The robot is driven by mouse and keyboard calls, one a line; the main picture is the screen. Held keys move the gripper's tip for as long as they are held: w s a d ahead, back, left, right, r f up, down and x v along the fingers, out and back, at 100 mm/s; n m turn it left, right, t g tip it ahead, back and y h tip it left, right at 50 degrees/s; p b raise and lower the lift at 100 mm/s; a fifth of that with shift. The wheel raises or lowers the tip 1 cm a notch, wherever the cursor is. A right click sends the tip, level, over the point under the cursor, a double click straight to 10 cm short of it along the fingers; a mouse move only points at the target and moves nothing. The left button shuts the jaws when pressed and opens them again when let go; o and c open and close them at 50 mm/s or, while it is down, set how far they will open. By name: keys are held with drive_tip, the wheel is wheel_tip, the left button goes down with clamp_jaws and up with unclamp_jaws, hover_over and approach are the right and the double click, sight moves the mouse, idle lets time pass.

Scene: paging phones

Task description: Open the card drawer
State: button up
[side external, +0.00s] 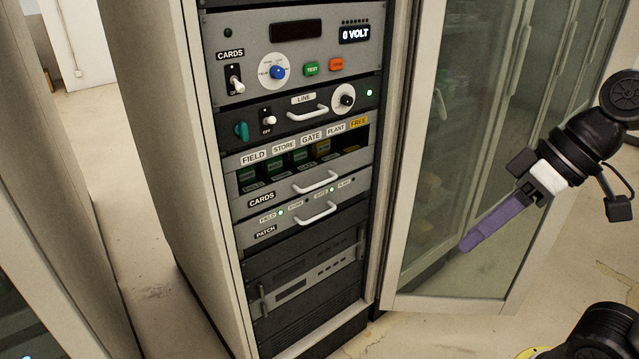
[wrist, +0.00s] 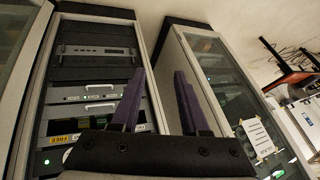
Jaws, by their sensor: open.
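The card drawer (side external: 345,177) is a grey front labelled CARDS, with a white bar handle (side external: 315,182), in the rack's middle. Its front looks flush with the rack. Green cards and a yellowish one (side external: 321,148) show in the dark opening above it, under the FIELD, STORE, GATE, PLANT and FREE labels. The wrist view sees the rack inverted; the drawer's handle (wrist: 100,106) is left of my fingers there. My gripper (side external: 465,245), with purple fingers, is open and empty, right of the rack and apart from the handle. Its fingers (wrist: 159,72) stand apart in the wrist view.
The PATCH panel (side external: 290,228) with a similar handle is just below. The LINE unit (side external: 310,110) and a panel reading 0 VOLT (side external: 290,55) are above. An open glass door (side external: 460,150) stands right of the rack, behind my gripper. Free floor lies in front.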

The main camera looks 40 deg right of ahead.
sight(324, 184)
drive_tip(key=w+a+r+m+y, duration=0.1)
drive_tip(key=w+a+r+y, duration=0.15)
drive_tip(key=w, duration=0.45)
drive_tip(key=w+a+r+y, duration=0.1)
drive_tip(key=w+y, duration=0.2)
drive_tip(key=w, duration=0.4)
drive_tip(key=w+d+f+m+t+y, duration=0.1)
drive_tip(key=w+d+m+y, duration=0.25)
drive_tip(key=w, duration=0.85)
drive_tip(key=w+d+f+m+t, duration=0.3)
drive_tip(key=w+d+f+t, duration=0.1)
drive_tip(key=w+d+f, duration=0.5)
drive_tip(key=w+d+f+m+t+h, duration=0.2)
drive_tip(key=d+f+m, duration=0.3)
drive_tip(key=d+f, duration=0.6)
drive_tip(key=x, duration=1.4)
drive_tip(key=shift+s+a+f, duration=0.35)
drive_tip(key=shift+f, duration=0.05)
clamp_jaws()
